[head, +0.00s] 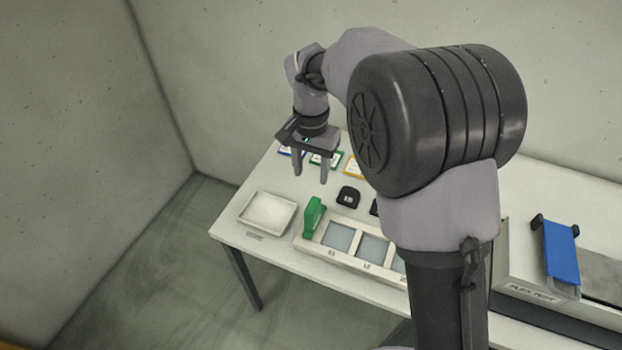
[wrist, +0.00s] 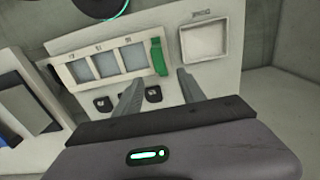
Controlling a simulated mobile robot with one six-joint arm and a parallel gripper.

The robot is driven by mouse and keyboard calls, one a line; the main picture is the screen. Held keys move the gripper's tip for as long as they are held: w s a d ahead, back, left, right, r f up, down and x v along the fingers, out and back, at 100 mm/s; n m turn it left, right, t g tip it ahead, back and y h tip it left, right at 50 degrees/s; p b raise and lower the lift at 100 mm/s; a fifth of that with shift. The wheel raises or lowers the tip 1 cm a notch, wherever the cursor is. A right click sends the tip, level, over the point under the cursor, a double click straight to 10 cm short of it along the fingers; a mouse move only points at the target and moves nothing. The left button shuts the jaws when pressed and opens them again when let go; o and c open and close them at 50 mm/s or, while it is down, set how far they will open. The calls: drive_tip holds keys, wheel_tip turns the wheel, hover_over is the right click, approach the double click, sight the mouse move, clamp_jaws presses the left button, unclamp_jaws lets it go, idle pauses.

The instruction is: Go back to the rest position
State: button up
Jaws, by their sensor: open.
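My gripper (head: 310,168) is in the head view above the back left part of the white table (head: 285,255). Its two fingers point down and stand apart, with nothing between them. The fingers also show in the wrist view (wrist: 160,90), open and empty over the table. My arm hides the middle of the table in the head view.
A white tray (head: 267,213) lies at the table's left. Beside it stand a green piece (head: 313,216) and a holder with several grey-blue windows (head: 338,236). Black pieces (head: 348,196) and coloured cards (head: 325,159) lie behind. A blue-topped fixture (head: 561,252) is at right.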

idle(0.4)
drive_tip(key=s+d+r+t+y+b, duration=0.1)
drive_tip(key=s+d+r+t+b, duration=0.1)
drive_tip(key=s+d+r, duration=0.5)
drive_tip(key=s+d+r+t+y+b, duration=0.15)
drive_tip(key=s+d+r, duration=0.35)
drive_tip(key=s, duration=0.5)
drive_tip(key=s+d+f+t+b, duration=0.1)
drive_tip(key=s+d+f+t, duration=0.1)
drive_tip(key=s, duration=0.6)
wheel_tip(320, 180, down, 2)
drive_tip(key=shift+d+f+m+b, duration=0.2)
drive_tip(key=shift+d+m+b, duration=0.1)
drive_tip(key=shift+d+m, duration=0.15)
drive_tip(key=shift+h, duration=0.25)
